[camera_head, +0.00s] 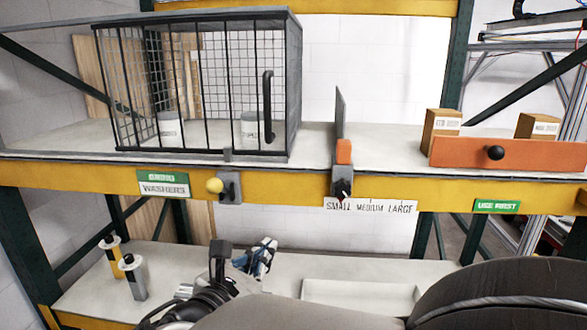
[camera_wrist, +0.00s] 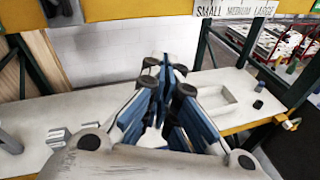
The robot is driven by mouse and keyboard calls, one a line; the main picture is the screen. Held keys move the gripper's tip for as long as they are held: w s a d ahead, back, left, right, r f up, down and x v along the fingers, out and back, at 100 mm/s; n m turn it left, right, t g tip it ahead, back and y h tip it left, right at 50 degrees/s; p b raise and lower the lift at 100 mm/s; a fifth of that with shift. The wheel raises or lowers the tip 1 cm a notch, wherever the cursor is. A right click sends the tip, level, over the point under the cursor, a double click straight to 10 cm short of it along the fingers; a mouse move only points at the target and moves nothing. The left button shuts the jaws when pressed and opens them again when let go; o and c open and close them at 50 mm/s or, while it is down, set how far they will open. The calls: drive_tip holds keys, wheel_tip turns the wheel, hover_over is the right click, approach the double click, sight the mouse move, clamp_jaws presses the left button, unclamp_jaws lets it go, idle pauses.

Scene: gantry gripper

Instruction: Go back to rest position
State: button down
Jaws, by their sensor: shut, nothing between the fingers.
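My gripper (camera_head: 264,256) shows in the head view just above the lower shelf, low and left of centre, partly hidden behind my own arm. Its blue and pale fingers also fill the middle of the wrist view (camera_wrist: 164,70), and they are shut with nothing between them. My dark arm link covers the lower right of the head view. The lower shelf (camera_head: 85,293) lies below and around the gripper. In the wrist view a shallow pale tray (camera_wrist: 228,114) lies on that shelf right of the fingers.
Above is the upper shelf with a yellow beam (camera_head: 100,178), a barred cage (camera_head: 225,90) holding white containers, a yellow knob (camera_head: 214,186), an orange panel (camera_head: 470,154) and a cardboard box (camera_head: 440,135). Two bottles, yellow (camera_head: 112,262) and grey (camera_head: 134,280), stand at the lower shelf's left.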

drive_tip(key=s+d+f+m+g+h+b, duration=0.1)
drive_tip(key=s+d+f+m+g+b, duration=0.15)
drive_tip(key=s+d+m, duration=0.4)
drive_tip(key=s+d+f+m+g+b, duration=0.1)
drive_tip(key=d+f+m+g, duration=0.25)
drive_tip(key=d, duration=0.55)
drive_tip(key=s+d+f+m+g+h+b, duration=0.1)
drive_tip(key=s+d+f+m+g, duration=0.25)
drive_tip(key=d, duration=0.35)
drive_tip(key=s+a+f+m+y+b, duration=0.1)
drive_tip(key=s+f+m+y+b, duration=0.4)
drive_tip(key=s+m, duration=0.7)
drive_tip(key=shift+s+a+f+m+g+y, duration=0.35)
drive_tip(key=shift+f+m+y, duration=0.85)
drive_tip(key=shift+f+m, duration=0.75)
drive_tip(key=shift+d+r, duration=0.1)
